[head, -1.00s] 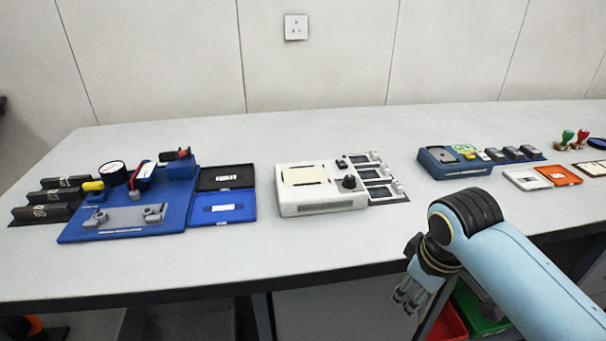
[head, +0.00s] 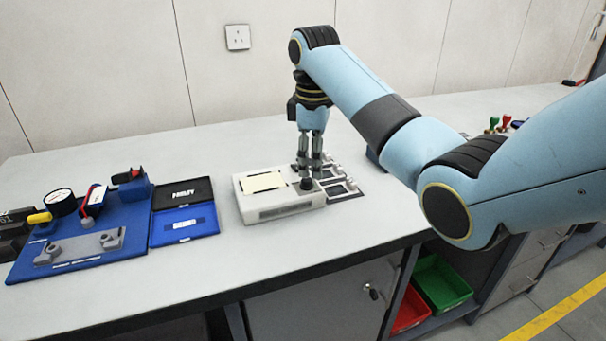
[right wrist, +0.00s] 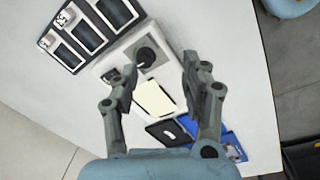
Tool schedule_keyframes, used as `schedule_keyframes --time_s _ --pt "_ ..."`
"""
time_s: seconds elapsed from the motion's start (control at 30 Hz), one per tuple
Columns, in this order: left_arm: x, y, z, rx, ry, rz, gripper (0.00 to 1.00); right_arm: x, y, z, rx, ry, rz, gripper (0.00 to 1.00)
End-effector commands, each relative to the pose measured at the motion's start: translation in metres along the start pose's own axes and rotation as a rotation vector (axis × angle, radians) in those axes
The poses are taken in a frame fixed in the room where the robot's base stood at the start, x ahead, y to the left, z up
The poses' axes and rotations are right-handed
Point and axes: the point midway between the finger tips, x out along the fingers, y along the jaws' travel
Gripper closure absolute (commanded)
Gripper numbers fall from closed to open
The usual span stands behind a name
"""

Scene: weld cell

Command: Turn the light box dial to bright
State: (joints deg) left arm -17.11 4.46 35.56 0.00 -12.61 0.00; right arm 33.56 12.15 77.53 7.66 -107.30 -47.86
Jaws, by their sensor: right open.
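The light box (head: 280,208) is a white box on the bench with a pale cream panel (head: 262,182) on top. Its black dial (head: 306,184) sits at the right end of the top, and it also shows in the right wrist view (right wrist: 146,56). My right gripper (head: 310,172) points down just above the dial, with its fingers parted. In the right wrist view the open fingers (right wrist: 156,78) stand either side of the box top, and the dial shows beyond and between the tips, apart from them. The dial's marks are too small to read. My left gripper is not in view.
A rack of dark framed plates (head: 342,188) adjoins the light box on the right. A blue fixture (head: 75,245) with a gauge and clamps stands left, beside black and blue trays (head: 184,224). The bench front is clear. Green and red bins (head: 440,284) sit below.

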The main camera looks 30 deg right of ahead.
Motion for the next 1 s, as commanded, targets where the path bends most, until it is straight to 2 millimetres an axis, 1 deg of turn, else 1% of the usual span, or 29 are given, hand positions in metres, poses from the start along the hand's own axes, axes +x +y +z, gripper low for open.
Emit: schedule_keyframes --time_s 0.03,0.1,0.2,0.27,0.37,0.7,0.83,1.0 --pt "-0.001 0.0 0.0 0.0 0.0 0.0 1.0 -0.017 0.014 -0.007 -0.027 0.001 -0.012 0.53" --pt "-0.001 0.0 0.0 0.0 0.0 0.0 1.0 -0.032 0.024 -0.012 -0.061 0.001 -0.028 0.53" --pt "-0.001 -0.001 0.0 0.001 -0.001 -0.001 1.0 -0.042 0.03 -0.015 -0.09 0.0 -0.042 0.53" --pt "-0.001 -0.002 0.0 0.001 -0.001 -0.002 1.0 -0.041 0.032 -0.016 -0.096 -0.001 -0.046 0.53" --pt "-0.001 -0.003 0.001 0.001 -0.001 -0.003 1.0 -0.029 0.031 -0.016 -0.097 -0.002 -0.048 0.53" --pt "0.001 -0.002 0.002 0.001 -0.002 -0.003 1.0 0.037 0.027 -0.015 -0.096 -0.001 -0.047 0.53" --pt "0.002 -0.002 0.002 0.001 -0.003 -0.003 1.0 0.053 0.027 -0.016 -0.096 0.0 -0.046 0.53" --pt "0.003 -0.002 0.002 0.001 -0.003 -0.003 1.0 0.062 0.027 -0.016 -0.096 0.001 -0.044 0.53"
